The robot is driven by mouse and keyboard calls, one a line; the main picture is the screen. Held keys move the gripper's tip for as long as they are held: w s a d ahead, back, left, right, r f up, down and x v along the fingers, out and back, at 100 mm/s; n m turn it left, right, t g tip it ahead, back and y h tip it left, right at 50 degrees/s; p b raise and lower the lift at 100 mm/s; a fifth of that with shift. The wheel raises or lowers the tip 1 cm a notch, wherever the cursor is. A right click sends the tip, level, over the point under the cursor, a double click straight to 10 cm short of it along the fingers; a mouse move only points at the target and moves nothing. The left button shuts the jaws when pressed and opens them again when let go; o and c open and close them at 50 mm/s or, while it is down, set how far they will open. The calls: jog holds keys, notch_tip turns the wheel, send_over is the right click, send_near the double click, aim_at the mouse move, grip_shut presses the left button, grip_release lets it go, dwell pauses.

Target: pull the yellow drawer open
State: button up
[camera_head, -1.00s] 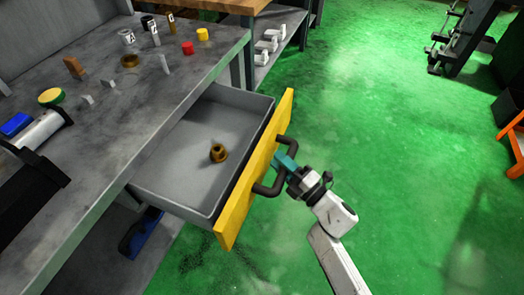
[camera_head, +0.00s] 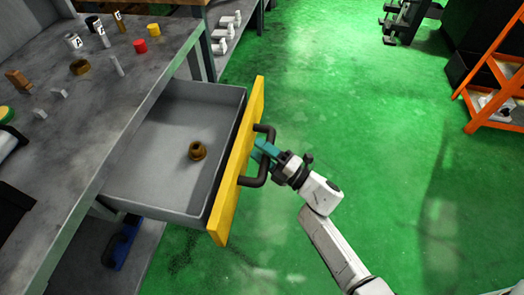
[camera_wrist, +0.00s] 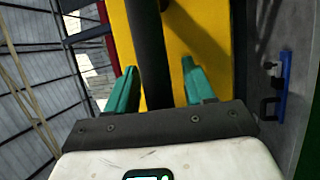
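The drawer with the yellow front (camera_head: 240,165) stands pulled out from the bench, its grey inside open to view. A brown bushing (camera_head: 197,150) lies in it. A dark bar handle (camera_head: 262,168) is on the yellow front. My gripper (camera_head: 263,151) is at the handle, its teal fingers pointing toward the front. In the wrist view, the dark handle bar (camera_wrist: 150,60) passes between my two fingers (camera_wrist: 160,90), with the yellow front (camera_wrist: 195,45) behind. The fingers are apart; a strip of yellow shows between the bar and the right finger. The left finger is close to the bar; contact is unclear.
The grey bench (camera_head: 95,130) carries several small parts, including a red cylinder (camera_head: 140,45) and a yellow one (camera_head: 153,30). A blue item (camera_head: 120,243) lies on the shelf below. The green floor (camera_head: 370,130) is clear right of the drawer. An orange rack (camera_head: 490,80) stands far right.

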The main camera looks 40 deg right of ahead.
jog(key=v, duration=1)
jog(key=shift+s+f, duration=0.2)
jog(key=shift+s, duration=0.15)
jog(key=shift+d, duration=0.1)
